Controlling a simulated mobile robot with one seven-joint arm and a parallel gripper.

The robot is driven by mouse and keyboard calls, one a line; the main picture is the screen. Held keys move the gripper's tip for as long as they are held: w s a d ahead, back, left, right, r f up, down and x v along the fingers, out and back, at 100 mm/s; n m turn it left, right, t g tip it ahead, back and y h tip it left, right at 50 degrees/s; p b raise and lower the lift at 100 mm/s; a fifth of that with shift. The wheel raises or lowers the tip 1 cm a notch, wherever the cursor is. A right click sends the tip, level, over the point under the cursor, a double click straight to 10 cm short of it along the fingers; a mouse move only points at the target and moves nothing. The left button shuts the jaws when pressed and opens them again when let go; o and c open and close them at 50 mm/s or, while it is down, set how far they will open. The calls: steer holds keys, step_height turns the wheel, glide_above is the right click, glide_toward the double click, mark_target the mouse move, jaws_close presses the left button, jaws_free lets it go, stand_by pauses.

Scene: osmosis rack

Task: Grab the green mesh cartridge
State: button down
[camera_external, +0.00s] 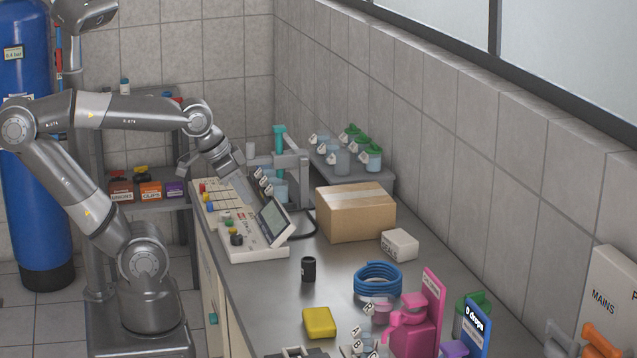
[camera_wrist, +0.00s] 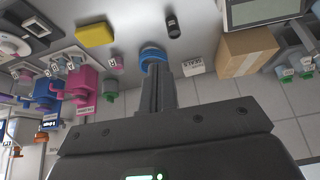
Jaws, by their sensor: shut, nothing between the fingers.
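I cannot pick out a green mesh cartridge with certainty. A green item (camera_external: 484,303) stands at the right of the bench, partly hidden by a blue "0 drops" panel. A small green piece also shows in the wrist view (camera_wrist: 110,87), beside the pink dispenser; no mesh can be made out. My gripper (camera_external: 246,194) is over the far left of the bench, near the control panel and well away from that green item. In the wrist view my gripper (camera_wrist: 155,70) has its fingers together, with nothing between them.
The bench (camera_external: 270,290) holds a control panel (camera_external: 243,232), a cardboard box (camera_external: 355,212), a white seals box (camera_external: 399,245), a blue coil (camera_external: 378,281), a black canister (camera_external: 308,269), a yellow sponge (camera_external: 319,322) and a pink dispenser (camera_external: 418,325). Green-lidded jars (camera_external: 373,158) stand on a back shelf.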

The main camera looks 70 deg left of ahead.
steer(key=c, duration=2.1)
jaws_free()
steer(key=shift+c, duration=0.2)
steer(key=o, duration=2.1)
steer(key=w+d+r+m+h, duration=0.1)
steer(key=w+d+r, duration=0.25)
steer(key=w, duration=0.65)
steer(key=m+g+h, duration=0.1)
steer(key=m+g, duration=0.1)
steer(key=m, duration=0.3)
glide_above(478, 297)
steer(key=s+a, duration=0.4)
step_height(478, 297, down, 12)
steer(key=shift+d+x, duration=0.25)
steer(key=shift+x, duration=1.55)
steer(key=shift+d+x, duration=0.2)
steer(key=shift+x, duration=1.6)
steer(key=shift+d+x, duration=0.25)
steer(key=shift+x, duration=1.5)
